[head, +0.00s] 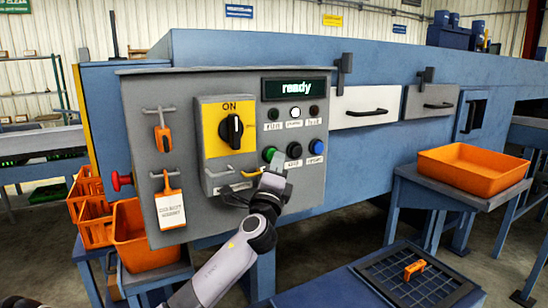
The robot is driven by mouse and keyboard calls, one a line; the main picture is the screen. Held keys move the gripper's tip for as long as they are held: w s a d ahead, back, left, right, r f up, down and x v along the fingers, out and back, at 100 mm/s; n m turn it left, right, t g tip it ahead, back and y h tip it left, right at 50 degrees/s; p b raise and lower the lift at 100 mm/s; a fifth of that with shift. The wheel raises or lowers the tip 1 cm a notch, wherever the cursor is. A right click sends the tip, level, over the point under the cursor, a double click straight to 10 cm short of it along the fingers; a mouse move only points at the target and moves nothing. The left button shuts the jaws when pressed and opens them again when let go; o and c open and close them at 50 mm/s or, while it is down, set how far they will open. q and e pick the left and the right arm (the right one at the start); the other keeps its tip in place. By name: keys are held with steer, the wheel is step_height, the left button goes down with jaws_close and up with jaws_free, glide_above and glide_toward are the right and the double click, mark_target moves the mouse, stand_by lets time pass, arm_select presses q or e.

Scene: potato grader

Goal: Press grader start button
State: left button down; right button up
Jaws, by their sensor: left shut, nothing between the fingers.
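The grey control panel (230,215) stands in front of me with a display (296,88) reading "ready". Below it is a row of small lamps, and the middle lamp (295,112) is lit white. Under the lamps sit a green button (268,152), a black button (293,150) and a blue button (316,147). My left gripper (278,160) is shut and empty, with its tip just below and right of the green button. The gripper hides the label under that button, and I cannot tell whether it touches. My right gripper is out of view.
A yellow switch plate (215,111) marked ON has a black rotary knob. Orange tags hang on the panel. An orange tray (474,168) stands right, and a dark grid (412,272) lies low in front.

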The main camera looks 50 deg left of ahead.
arm_select(q)
steer(key=shift+a+r, duration=0.35)
steer(key=shift+a, duration=0.05)
stand_by(0.5)
steer(key=shift+s+d, duration=0.1)
steer(key=shift+d, duration=0.05)
steer(key=shift+s+d+f, duration=0.2)
steer(key=shift+s+d, duration=0.05)
steer(key=shift+d, duration=0.2)
steer(key=shift+d+f, duration=0.1)
steer(key=d, duration=0.2)
steer(key=s+d+p, duration=0.1)
steer(key=d, duration=0.2)
steer(key=shift+s, duration=0.15)
stand_by(0.8)
